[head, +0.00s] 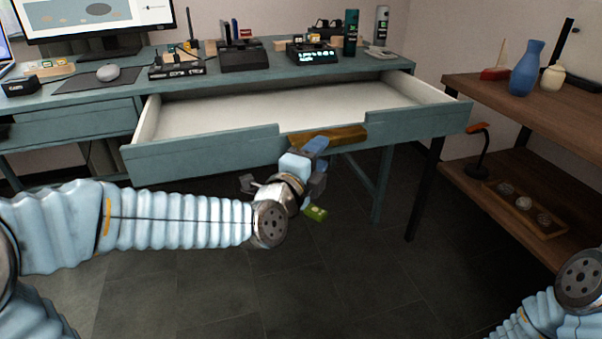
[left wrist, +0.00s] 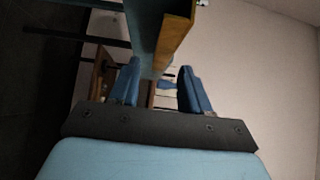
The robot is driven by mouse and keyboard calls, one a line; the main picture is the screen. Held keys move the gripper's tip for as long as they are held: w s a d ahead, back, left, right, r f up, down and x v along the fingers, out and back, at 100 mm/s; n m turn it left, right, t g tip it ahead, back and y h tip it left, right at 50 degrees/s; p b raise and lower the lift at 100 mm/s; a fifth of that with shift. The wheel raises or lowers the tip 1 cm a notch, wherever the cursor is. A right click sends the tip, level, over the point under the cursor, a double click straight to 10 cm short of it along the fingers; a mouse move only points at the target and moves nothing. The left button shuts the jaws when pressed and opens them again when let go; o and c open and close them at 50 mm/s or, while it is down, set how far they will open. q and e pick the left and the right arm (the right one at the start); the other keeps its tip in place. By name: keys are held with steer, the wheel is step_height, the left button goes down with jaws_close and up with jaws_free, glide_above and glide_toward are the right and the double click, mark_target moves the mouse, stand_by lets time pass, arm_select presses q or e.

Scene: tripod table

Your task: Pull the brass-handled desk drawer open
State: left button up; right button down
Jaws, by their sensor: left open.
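The teal desk drawer (head: 200,155) stands pulled out from the desk, and its pale, empty inside shows in the head view. The brass handle (head: 335,136) is a wide bar on the drawer's front edge. My left gripper (head: 314,160) is at the drawer front, just below the handle's left part. In the left wrist view its two blue fingers (left wrist: 160,88) are apart. The brass handle (left wrist: 176,45) and the drawer's teal edge reach down toward the gap between them. I cannot tell whether they touch. My right gripper is out of view.
The desk top (head: 225,77) holds a monitor (head: 95,20), a mouse (head: 108,73) and several small devices. A wooden shelf unit (head: 530,105) with a blue vase (head: 527,70) stands at the right. Dark tiled floor (head: 330,270) is free below the drawer.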

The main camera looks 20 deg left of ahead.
arm_select(q)
steer(key=s+a+b, duration=0.1)
steer(key=s+b, duration=0.1)
steer(key=s, duration=0.7)
steer(key=shift+a, duration=0.35)
steer(key=shift+f, duration=0.1)
steer(key=w+d+f+n+g+p, duration=0.1)
steer(key=w+f+n+g+p, duration=0.25)
steer(key=f, duration=0.65)
steer(key=d+f+n+g+p, duration=0.1)
steer(key=f+n+g+p, duration=0.35)
steer(key=f, duration=0.65)
steer(key=s+d+f+n+g+p, duration=0.1)
steer(key=s+f+n+g, duration=0.3)
steer(key=s+f+n, duration=0.3)
steer(key=s+d+f+n+g+p, duration=0.1)
steer(key=s+f+n+g, duration=0.3)
steer(key=f, duration=0.9)
steer(key=s+n+p, duration=0.1)
steer(key=s+n, duration=0.2)
steer(key=s, duration=0.2)
steer(key=shift+f+g+h, duration=0.15)
steer(key=shift+g+h, duration=0.15)
steer(key=shift+g, duration=0.1)
